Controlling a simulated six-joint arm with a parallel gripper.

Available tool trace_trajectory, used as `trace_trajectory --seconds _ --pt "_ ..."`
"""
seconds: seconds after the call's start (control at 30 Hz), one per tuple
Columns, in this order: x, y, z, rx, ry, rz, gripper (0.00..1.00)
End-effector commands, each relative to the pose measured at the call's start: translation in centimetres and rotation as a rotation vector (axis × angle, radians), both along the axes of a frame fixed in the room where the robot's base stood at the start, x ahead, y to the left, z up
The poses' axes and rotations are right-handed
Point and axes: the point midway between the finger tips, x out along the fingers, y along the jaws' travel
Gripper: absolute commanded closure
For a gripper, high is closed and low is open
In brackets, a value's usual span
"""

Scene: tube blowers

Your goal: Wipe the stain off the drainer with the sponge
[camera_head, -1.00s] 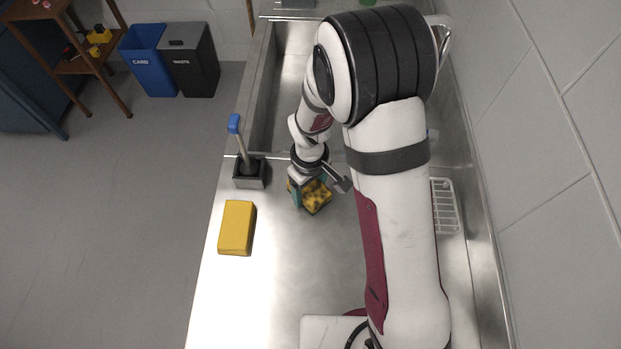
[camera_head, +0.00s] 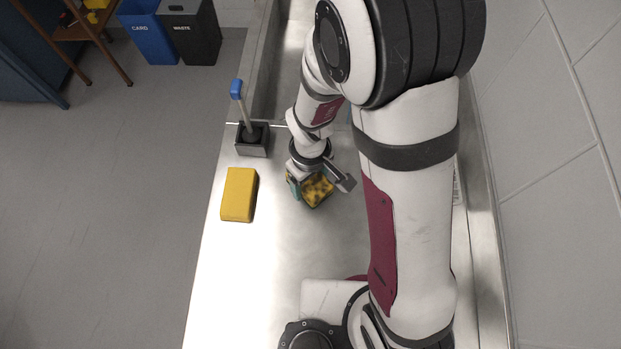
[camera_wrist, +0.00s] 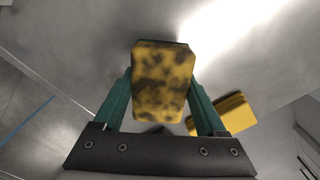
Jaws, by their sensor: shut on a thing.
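A yellow sponge with dark blotches (camera_head: 318,191) is between the teal fingers of my gripper (camera_head: 312,186), which is shut on it. In the wrist view the blotched sponge (camera_wrist: 160,85) fills the gap between the fingertips (camera_wrist: 161,90). My gripper points down over the metal drainer (camera_head: 275,255), left of my large arm link. I cannot tell whether the sponge touches the drainer. A plain yellow block (camera_head: 239,195), like a second sponge, lies on the drainer to the left; it also shows in the wrist view (camera_wrist: 229,114). I cannot make out a clear stain on the bare metal.
A brush with a blue handle (camera_head: 237,90) stands in a dark square holder (camera_head: 252,140) at the drainer's left edge. The sink basin lies behind. A tiled wall (camera_head: 550,150) runs along the right. The drainer's front left is clear. My arm hides much of the right side.

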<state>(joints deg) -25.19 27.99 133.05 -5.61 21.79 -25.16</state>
Motion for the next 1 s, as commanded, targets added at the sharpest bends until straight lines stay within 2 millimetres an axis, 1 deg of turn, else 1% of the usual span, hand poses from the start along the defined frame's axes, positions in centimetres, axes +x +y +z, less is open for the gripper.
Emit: trace_trajectory --seconds 0.1,0.5,0.63,1.0 --pt "0.1 0.0 1.1 0.001 -0.001 0.000 0.96" --pt "0.1 0.0 4.6 0.001 -0.001 0.000 0.96" --pt "0.0 0.0 5.0 0.000 0.000 0.000 0.96" --pt "0.0 0.0 5.0 0.000 0.000 0.000 0.96"
